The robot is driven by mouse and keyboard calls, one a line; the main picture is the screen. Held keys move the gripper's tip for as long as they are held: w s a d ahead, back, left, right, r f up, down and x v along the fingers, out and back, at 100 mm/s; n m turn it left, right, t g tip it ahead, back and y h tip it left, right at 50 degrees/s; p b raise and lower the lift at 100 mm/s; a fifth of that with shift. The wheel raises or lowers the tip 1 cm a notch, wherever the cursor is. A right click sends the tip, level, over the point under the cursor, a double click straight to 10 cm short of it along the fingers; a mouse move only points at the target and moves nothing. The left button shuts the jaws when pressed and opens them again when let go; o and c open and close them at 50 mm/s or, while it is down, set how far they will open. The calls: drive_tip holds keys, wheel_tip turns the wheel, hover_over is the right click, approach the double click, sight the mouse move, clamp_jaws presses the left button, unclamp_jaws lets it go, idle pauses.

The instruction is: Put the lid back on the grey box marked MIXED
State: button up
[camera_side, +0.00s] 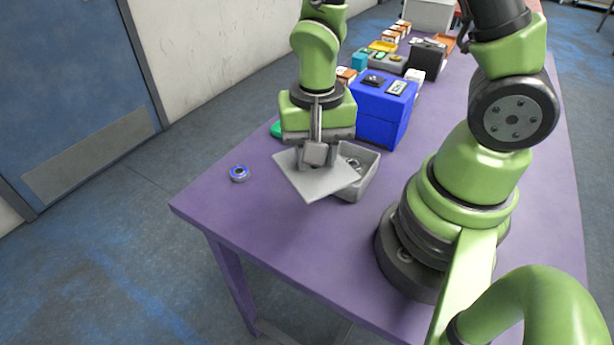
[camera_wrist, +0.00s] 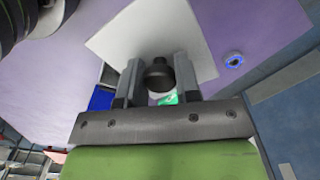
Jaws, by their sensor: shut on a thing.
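A light grey flat lid (camera_side: 318,180) hangs tilted from my gripper (camera_side: 317,155), which is shut on the knob at its middle. In the wrist view the lid (camera_wrist: 125,38) fills the space beyond the jaws, and its dark knob (camera_wrist: 158,75) sits between the two fingers of the gripper (camera_wrist: 155,80). The open grey box (camera_side: 367,175) stands on the table just behind and to the right of the lid, which hides part of it. Something small and metallic shows inside the box. The MIXED marking cannot be read here.
A blue and white ring (camera_side: 239,173) lies on the purple table (camera_side: 225,205) left of the lid, near the edge. A blue box (camera_side: 381,112) stands right behind the grey box. A green thing (camera_side: 276,129) is partly hidden behind my gripper. Several small boxes line the far table.

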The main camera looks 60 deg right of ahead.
drive_tip(key=s+d+m, duration=0.1)
drive_tip(key=d+m, duration=1)
drive_tip(key=m, duration=0.1)
drive_tip(key=shift+s+a+f, duration=0.15)
drive_tip(key=shift+f, duration=2.45)
drive_tip(key=shift+f, duration=0.25)
drive_tip(key=o, duration=1.5)
drive_tip(key=shift+r, duration=3.5)
